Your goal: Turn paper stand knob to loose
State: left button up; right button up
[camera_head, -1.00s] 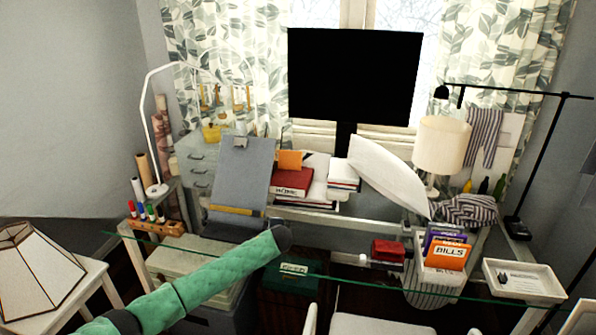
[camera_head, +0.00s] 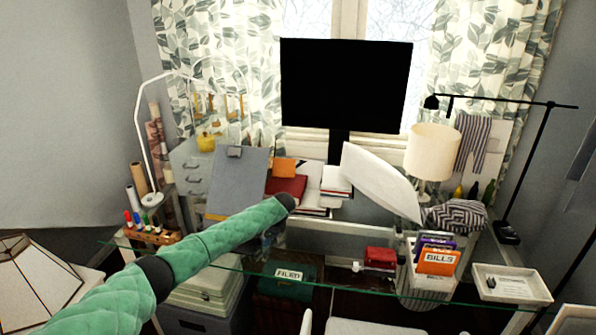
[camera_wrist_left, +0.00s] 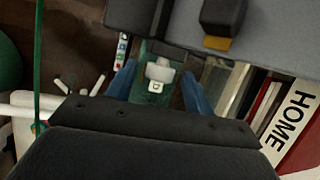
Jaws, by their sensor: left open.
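The paper stand (camera_head: 237,182) is a tilted grey board with a dark clip at its top, on the left part of the glass desk. My green left arm crosses in front of its lower part. In the left wrist view the grey board (camera_wrist_left: 280,25) fills the top right, with a dark block and a yellow-brown edge. My left gripper (camera_wrist_left: 158,75) is open, its two blue fingers apart below the dark base of the stand. A small pale piece (camera_wrist_left: 160,72) on a green surface shows between them; I cannot tell whether it is the knob. No other knob is clear.
The glass desk (camera_head: 330,240) holds a marker rack (camera_head: 150,235), a red book (camera_head: 287,187), a white pillow (camera_head: 380,183), a lamp (camera_head: 432,152) and a bills box (camera_head: 437,262). A monitor (camera_head: 345,85) stands behind. A green filed box (camera_head: 288,280) is below the glass.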

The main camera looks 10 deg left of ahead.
pick_arm(q)
jog(key=shift+w+f+m+g+b, duration=0.1)
jog(key=shift+w+m+g+b, duration=0.1)
jog(key=shift+g+b, duration=0.8)
jog(key=shift+w+f+m+g+b, duration=0.1)
jog(key=shift+w+m+g+b, duration=0.1)
jog(key=shift+g+b, duration=0.8)
jog(key=b+v, duration=0.3)
jog(key=v, duration=0.5)
jog(key=w+d+r+t, duration=0.1)
jog(key=w+r+t, duration=0.1)
jog(key=w+t, duration=0.8)
jog(key=w+d+r+m+t+h, duration=0.2)
jog(key=w+d+r+m+t, duration=0.2)
jog(key=w+r, duration=0.5)
jog(key=shift+r+m+t+p, duration=0.3)
jog(key=shift+m+t+p, duration=0.1)
jog(key=shift+t, duration=0.2)
jog(key=shift+d, duration=0.15)
